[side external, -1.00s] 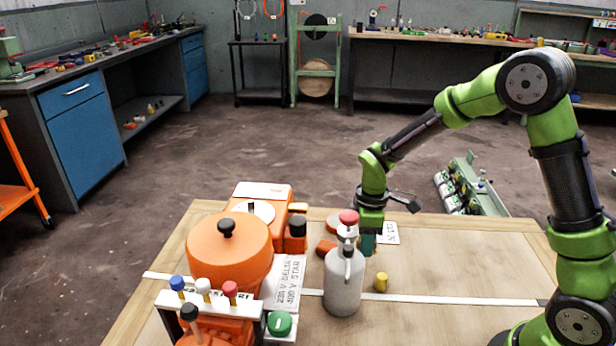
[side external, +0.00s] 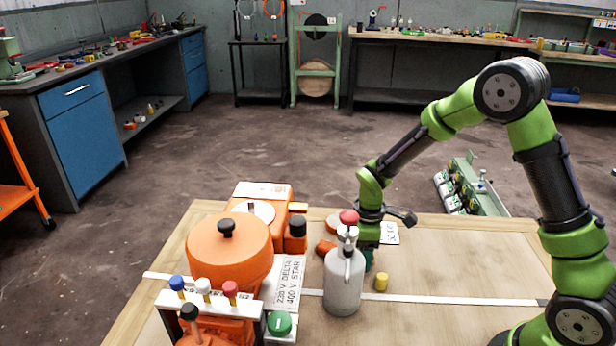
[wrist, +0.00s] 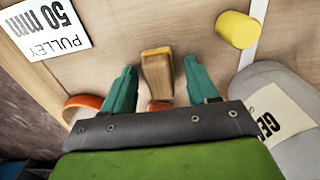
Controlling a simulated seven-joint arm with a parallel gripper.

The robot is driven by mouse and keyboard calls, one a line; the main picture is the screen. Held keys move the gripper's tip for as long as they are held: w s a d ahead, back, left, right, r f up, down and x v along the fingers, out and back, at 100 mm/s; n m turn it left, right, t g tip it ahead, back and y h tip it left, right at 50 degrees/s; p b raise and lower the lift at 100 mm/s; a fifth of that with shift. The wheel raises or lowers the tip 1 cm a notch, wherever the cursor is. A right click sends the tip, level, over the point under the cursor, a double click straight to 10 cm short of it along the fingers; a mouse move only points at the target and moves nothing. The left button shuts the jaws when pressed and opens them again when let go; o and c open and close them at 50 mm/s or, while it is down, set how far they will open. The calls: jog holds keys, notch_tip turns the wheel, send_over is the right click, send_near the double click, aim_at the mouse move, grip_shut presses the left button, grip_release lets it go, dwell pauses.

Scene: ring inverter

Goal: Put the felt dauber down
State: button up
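A wooden block-like piece (wrist: 157,74), which I take to be the felt dauber, shows between my fingers in the wrist view. No felt end can be made out. My gripper (wrist: 161,66) has its two teal fingers apart, one on each side of the wood, with a visible gap on both sides. In the side view my gripper (side external: 368,257) points down low over the table, partly hidden behind the grey bottle. The dauber cannot be picked out in the side view.
The grey bottle with a red top (side external: 343,280) stands close beside my gripper. A yellow cylinder (side external: 381,281) stands nearby to the right. The orange machine (side external: 230,250) fills the table's left. A pulley label (wrist: 48,28) lies near. The right table (side external: 470,270) is clear.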

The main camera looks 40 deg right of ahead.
notch_tip(320, 180, up, 12)
jog(key=s+a+r+m+t+y, duration=0.1)
jog(key=s+r+m+t, duration=0.2)
jog(key=s+r+m, duration=0.3)
jog(key=s+a+r+m+t+y, duration=0.1)
jog(key=s+r+m+t, duration=0.3)
jog(key=s, duration=0.6)
notch_tip(320, 180, up, 2)
jog(key=a+m, duration=0.1)
jog(key=m, duration=0.2)
jog(key=shift+a+r, duration=0.15)
jog(key=shift+a, duration=0.15)
jog(key=shift+o, duration=0.3)
